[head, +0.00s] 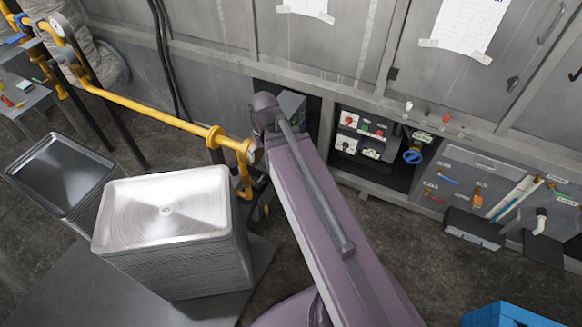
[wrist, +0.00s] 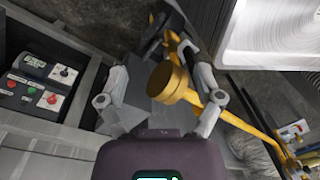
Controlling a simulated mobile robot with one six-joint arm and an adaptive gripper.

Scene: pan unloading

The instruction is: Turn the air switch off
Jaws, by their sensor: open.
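My gripper (wrist: 158,78) is open in the wrist view, its two grey fingers spread apart. A yellow pipe end with a round cap (wrist: 165,79) shows between the fingers; I cannot tell whether they touch. In the head view, the gripper is mostly hidden behind my arm. A switch panel (head: 364,132) with red knobs and small buttons sits in the cabinet opening. It also shows at the left of the wrist view (wrist: 38,84), apart from the fingers. A blue round handle (head: 412,157) is right of it. I cannot tell which control is the air switch.
A yellow pipe (head: 150,115) runs from upper left to beside my arm. A tall stack of metal trays (head: 175,265) stands left of the arm, with a dark tray (head: 60,172) behind. A panel with levers (head: 490,190) and a blue crate (head: 510,316) are at right.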

